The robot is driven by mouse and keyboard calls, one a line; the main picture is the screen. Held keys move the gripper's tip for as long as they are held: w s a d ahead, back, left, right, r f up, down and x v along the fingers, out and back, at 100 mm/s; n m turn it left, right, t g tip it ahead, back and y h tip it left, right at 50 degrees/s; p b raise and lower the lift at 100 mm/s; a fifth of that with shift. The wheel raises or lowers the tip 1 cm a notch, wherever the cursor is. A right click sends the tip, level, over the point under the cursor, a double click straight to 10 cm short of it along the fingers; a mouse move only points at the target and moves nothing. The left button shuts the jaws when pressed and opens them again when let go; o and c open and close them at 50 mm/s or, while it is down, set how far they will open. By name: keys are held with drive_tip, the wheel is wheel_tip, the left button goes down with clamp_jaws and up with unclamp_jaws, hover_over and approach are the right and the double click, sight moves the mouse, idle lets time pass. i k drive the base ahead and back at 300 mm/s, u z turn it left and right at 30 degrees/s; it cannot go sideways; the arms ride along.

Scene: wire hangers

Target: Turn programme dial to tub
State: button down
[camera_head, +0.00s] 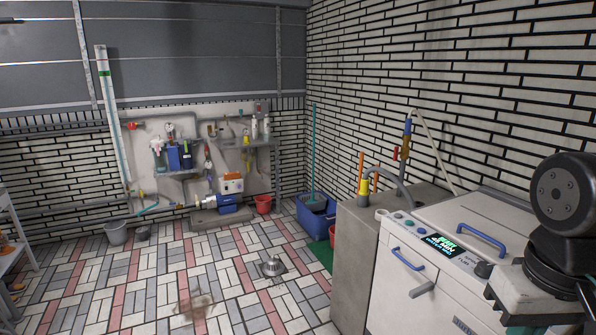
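A white machine (405,283) stands at the lower right with a sloping control panel. The panel carries a small lit display (440,246) with green text, too small to read fully. A dark round dial (484,270) sits at the panel's right end, close to my arm. Its pointer and any tub mark cannot be made out. Small round blue and green buttons (408,223) line the panel's left part. My arm fills the right edge, its black joints just right of the dial. My gripper's fingers do not show.
A blue handle (482,240) stands on the machine's lid, and another blue handle (407,259) and a grey lever (422,290) are on its front. A grey block with hoses (350,250) adjoins it. The tiled floor (150,275) to the left is mostly clear around a drain (272,267).

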sight(483, 269)
drive_tip(key=z, duration=0.75)
drive_tip(key=k, duration=1.15)
drive_tip(key=u, duration=0.5)
drive_tip(key=i, duration=1.6)
drive_tip(key=z, duration=0.8)
